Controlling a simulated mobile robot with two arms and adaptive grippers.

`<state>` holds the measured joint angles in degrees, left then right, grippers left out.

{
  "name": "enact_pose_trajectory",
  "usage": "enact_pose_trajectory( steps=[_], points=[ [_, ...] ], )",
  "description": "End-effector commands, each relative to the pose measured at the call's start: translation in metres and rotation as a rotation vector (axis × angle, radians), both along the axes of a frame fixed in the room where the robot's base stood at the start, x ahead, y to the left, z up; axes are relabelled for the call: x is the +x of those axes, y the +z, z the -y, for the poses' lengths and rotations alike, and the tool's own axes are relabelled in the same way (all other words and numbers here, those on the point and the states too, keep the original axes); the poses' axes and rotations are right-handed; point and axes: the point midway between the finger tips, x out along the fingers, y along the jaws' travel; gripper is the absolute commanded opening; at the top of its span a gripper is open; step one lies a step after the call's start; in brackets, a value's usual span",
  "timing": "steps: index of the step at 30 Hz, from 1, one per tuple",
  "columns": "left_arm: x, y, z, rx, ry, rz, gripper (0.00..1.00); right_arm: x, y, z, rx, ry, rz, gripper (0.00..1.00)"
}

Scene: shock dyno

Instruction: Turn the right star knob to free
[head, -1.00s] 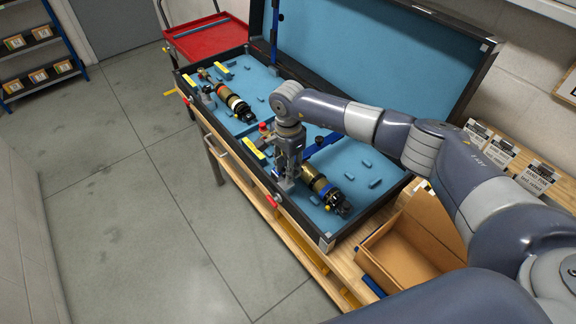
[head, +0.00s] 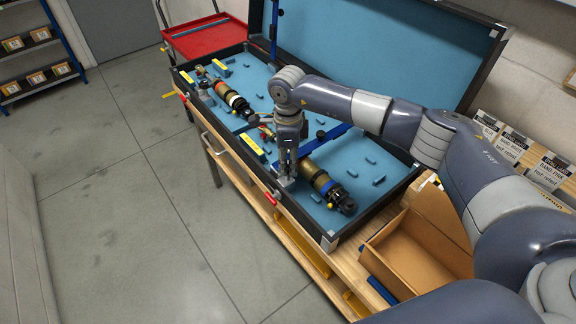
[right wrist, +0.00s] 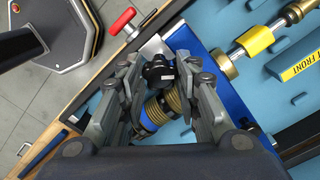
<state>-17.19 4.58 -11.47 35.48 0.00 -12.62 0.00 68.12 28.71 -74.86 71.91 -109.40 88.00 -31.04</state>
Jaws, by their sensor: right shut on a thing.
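The black star knob (right wrist: 158,72) shows in the right wrist view between the fingers of my right gripper (right wrist: 158,66), which is shut on it. In the head view my right gripper (head: 285,178) points down at the front edge of the open case, and it hides the knob there. A blue bar (head: 338,131) runs across the case behind the gripper. A gold and black shock absorber (head: 322,182) lies just right of the gripper; its coils (right wrist: 172,104) show beneath the fingers in the wrist view. My left gripper is not in view.
The blue-lined case (head: 375,208) stands on a wooden bench. A second shock (head: 232,98) lies at its left. A red latch (head: 271,198) sits on the front wall. An open cardboard box (head: 412,250) is at right. A red cart (head: 205,36) stands behind left.

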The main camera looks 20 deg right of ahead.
Motion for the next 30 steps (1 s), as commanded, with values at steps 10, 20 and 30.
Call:
enact_pose_trajectory(
  steps=[10, 20, 30],
  points=[
    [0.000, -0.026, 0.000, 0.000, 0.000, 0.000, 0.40, 0.001, -0.002, 0.000, 0.000, -0.330, 0.004, 0.07],
    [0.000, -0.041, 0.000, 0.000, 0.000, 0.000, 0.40, 0.001, -0.001, 0.000, 0.002, -0.627, 0.003, 0.07],
    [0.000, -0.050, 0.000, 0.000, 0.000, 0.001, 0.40, 0.001, 0.001, 0.000, 0.001, -0.836, 0.004, 0.07]
  ],
)
